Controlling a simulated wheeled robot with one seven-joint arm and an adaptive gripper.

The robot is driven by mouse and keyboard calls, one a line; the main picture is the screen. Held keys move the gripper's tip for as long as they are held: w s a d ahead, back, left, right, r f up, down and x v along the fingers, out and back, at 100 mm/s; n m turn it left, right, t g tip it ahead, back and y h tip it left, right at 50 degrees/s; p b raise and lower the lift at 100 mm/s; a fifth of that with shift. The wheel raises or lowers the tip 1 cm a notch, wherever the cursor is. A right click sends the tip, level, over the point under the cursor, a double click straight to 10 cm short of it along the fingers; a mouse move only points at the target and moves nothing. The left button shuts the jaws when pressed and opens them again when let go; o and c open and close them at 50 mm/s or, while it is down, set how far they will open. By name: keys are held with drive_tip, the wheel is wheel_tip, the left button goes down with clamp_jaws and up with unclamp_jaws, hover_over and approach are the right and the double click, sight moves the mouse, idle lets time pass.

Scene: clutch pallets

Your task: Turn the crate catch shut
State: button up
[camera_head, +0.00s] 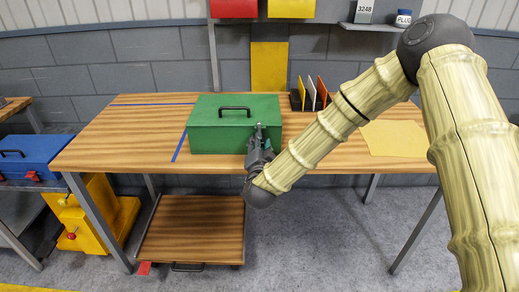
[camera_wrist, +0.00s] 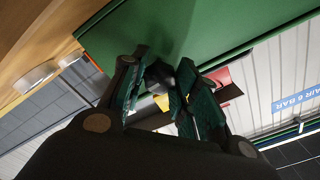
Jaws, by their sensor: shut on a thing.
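The green crate (camera_head: 215,140) with a black handle on its lid stands on the wooden workbench. Its lid looks down. My gripper (camera_head: 259,143) is at the right part of the crate's front face. In the wrist view the crate's green face (camera_wrist: 200,30) fills the top, and my gripper (camera_wrist: 160,84) has its two dark green-padded fingers closed on a small dark piece, the catch (camera_wrist: 158,72). The fingers hide most of the catch, so I cannot tell how far it is turned.
The workbench (camera_head: 120,140) is clear left of the crate, apart from blue tape lines. A rack with coloured cards (camera_head: 310,95) stands behind right, and a yellow sheet (camera_head: 395,138) lies at the right. A low wooden shelf (camera_head: 195,225) is below. A blue box (camera_head: 35,152) stands far left.

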drive_tip(key=shift+m+b, duration=0.3)
drive_tip(key=shift+m, duration=0.2)
drive_tip(key=o, duration=1)
drive_tip(key=shift+s, duration=0.1)
drive_tip(key=s, duration=1.2)
drive_tip(key=shift+f, duration=0.1)
